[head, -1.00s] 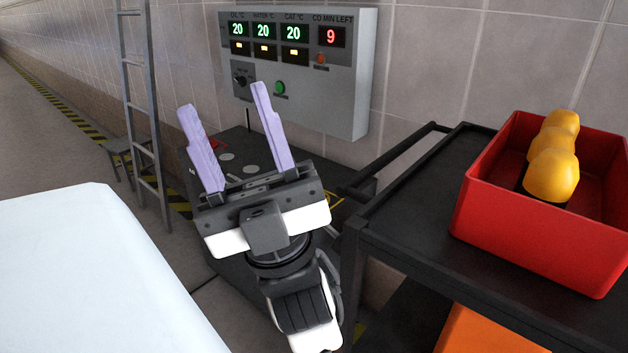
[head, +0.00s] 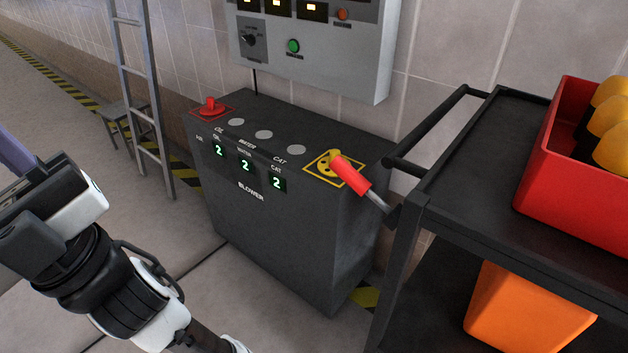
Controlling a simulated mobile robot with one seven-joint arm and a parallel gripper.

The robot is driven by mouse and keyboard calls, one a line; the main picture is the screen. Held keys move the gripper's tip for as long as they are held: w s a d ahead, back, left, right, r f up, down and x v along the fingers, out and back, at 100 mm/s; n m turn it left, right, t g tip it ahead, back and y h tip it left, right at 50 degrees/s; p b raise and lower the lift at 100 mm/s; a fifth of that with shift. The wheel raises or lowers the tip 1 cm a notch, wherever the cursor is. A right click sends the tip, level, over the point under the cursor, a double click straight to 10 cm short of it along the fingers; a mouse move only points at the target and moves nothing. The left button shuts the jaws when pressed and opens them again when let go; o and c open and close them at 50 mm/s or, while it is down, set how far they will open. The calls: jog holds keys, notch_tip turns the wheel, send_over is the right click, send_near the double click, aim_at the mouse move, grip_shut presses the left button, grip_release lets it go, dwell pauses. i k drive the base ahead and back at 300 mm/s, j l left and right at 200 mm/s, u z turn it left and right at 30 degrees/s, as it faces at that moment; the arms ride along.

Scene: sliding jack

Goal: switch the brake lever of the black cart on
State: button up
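The black cart (head: 455,215) stands at the right, with a handle bar at its left end. A lever with a red grip (head: 349,175) and a metal rod slopes from a dark bracket by the cart's near left corner up to the left. Its grip end overlaps a yellow-framed plate on the blower cabinet in the view; I cannot tell whether they touch. My gripper (head: 35,205) is at the left edge, well away from the lever. Only one lavender finger shows in part; the other is out of frame, so its opening is hidden.
The dark blower cabinet (head: 275,235) stands between my arm and the cart, with a red knob (head: 210,106) on top. A grey control panel (head: 340,60) hangs above it. The cart carries a red bin (head: 575,185); an orange bin (head: 520,310) is below. A ladder (head: 143,95) stands left.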

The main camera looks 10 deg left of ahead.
aim_at(353, 179)
jog(key=k+l+u, duration=0.1)
jog(key=u, duration=0.35)
jog(key=k+l+u, duration=0.1)
jog(key=u, duration=0.35)
jog(key=k+u, duration=0.2)
jog(key=u, duration=0.25)
